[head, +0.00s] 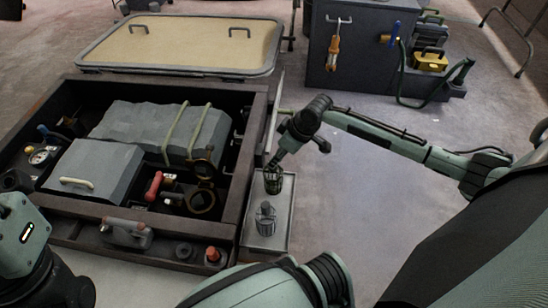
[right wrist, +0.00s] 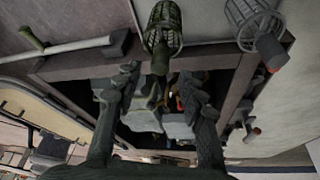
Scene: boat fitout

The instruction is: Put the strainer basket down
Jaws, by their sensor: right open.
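A dark olive strainer basket (head: 272,180) stands at the far part of a narrow grey tray (head: 283,222) beside the hatch opening. A second, lighter grey basket (head: 266,218) stands nearer on the same tray. My right gripper (head: 277,161) is just above the dark basket, pointing down at it. In the right wrist view its fingers (right wrist: 158,82) are spread apart. The dark basket (right wrist: 162,28) shows just past the fingertips, and the grey basket (right wrist: 258,28) is off to the right. Whether a finger still touches the dark basket cannot be told. My left gripper is out of view.
The open hatch (head: 238,200) left of the tray holds grey boxes (head: 95,170), a gauge and a round dark-rimmed fitting (head: 201,202). The lifted hatch cover (head: 180,45) lies behind. A dark cabinet (head: 350,60) with tools stands at the back. Floor right of the tray is clear.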

